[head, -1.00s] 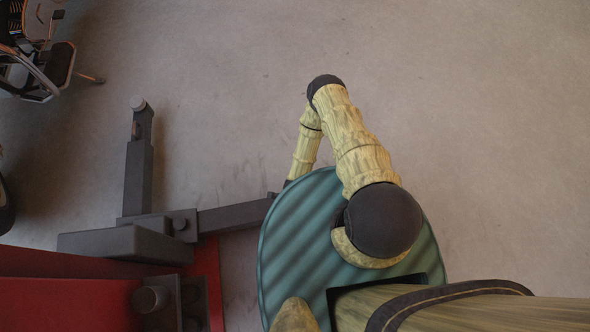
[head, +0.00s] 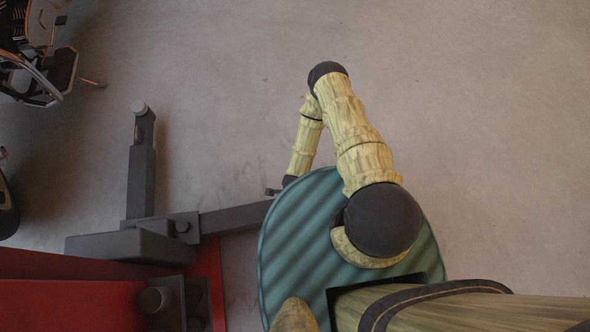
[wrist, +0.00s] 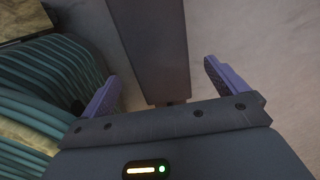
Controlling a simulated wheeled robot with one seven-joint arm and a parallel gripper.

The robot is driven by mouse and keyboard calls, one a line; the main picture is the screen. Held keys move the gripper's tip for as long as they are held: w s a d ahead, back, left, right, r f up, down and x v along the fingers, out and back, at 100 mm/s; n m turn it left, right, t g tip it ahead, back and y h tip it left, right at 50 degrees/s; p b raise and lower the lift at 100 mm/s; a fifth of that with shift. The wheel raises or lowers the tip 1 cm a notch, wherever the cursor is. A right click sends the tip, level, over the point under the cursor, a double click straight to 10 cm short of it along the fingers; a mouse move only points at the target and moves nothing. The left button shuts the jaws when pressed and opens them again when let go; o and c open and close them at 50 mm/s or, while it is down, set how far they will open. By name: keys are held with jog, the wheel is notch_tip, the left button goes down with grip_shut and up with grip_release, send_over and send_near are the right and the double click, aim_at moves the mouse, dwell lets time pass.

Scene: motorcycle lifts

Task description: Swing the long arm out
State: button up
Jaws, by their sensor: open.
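A grey lift arm (head: 235,216) reaches right from the pivot block of the red lift, and its outer end is hidden under my body. A second grey arm (head: 141,180) points up the picture, with a round pad at its tip. I cannot tell for certain which is the long one. In the wrist view, a dark grey bar (wrist: 150,40) lies between the spread purple fingers of my gripper (wrist: 161,82). The fingers are apart from the bar, with gaps on both sides. In the head view my gripper is mostly hidden beside the right-reaching arm.
The red lift (head: 70,300) fills the lower left, with a dark block (head: 125,245) at its corner. The concrete floor is clear at the top and right.

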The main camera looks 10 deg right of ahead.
notch_tip(320, 180, up, 10)
jog(key=p, duration=0.3)
jog(key=shift+r, duration=0.15)
dwell(0.3)
